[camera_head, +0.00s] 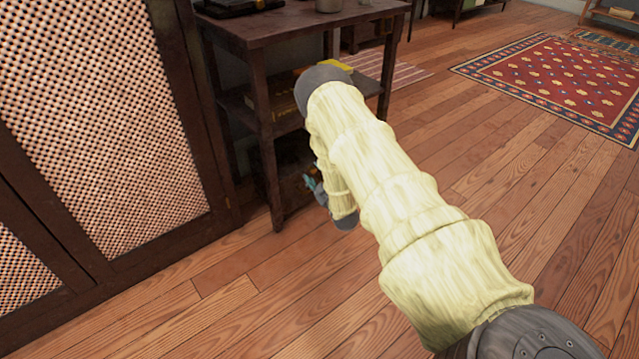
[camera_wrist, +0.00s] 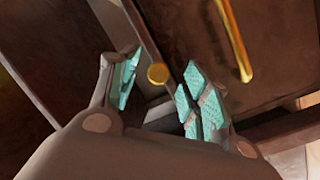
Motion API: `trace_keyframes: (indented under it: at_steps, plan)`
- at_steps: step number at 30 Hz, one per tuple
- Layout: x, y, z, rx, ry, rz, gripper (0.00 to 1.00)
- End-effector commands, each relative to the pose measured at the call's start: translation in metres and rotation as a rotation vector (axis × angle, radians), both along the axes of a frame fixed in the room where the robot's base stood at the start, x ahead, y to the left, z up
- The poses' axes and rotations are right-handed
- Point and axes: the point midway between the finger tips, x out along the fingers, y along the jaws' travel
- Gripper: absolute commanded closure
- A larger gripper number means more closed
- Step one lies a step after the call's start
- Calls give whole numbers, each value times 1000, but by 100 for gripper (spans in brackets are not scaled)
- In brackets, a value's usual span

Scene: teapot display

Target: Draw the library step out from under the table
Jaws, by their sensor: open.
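The dark wooden table (camera_head: 285,24) stands beside the cabinet in the head view, with a lower shelf. A dark wooden object (camera_head: 292,180) is low under that shelf; it may be the library step, but shadow and my arm hide most of it. My gripper (camera_head: 316,187) is low at the table's front, mostly hidden behind my pale-sleeved arm. In the wrist view my gripper (camera_wrist: 163,60) is open, its teal pads apart. A round brass knob (camera_wrist: 158,74) shows between the fingers on dark wood; I cannot tell how far off it is. No grip on it shows.
A cabinet with woven panels (camera_head: 105,120) stands close on the left. A brass bar (camera_wrist: 234,40) runs along dark wood right of the fingers. A red patterned rug (camera_head: 565,80) lies at the far right. The plank floor (camera_head: 230,300) in front is clear.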

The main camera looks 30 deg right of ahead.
Motion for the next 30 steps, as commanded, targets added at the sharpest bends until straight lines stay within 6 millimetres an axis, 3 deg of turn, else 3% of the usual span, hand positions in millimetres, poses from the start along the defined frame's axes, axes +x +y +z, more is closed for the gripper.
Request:
trace_keyframes:
  at_steps: [11,19,30]
  plan:
    - [4,-1,1,0,-1,0,53]
    - [4,-1,1,0,-1,1,100]
    - [4,0,0,0,0,0,100]
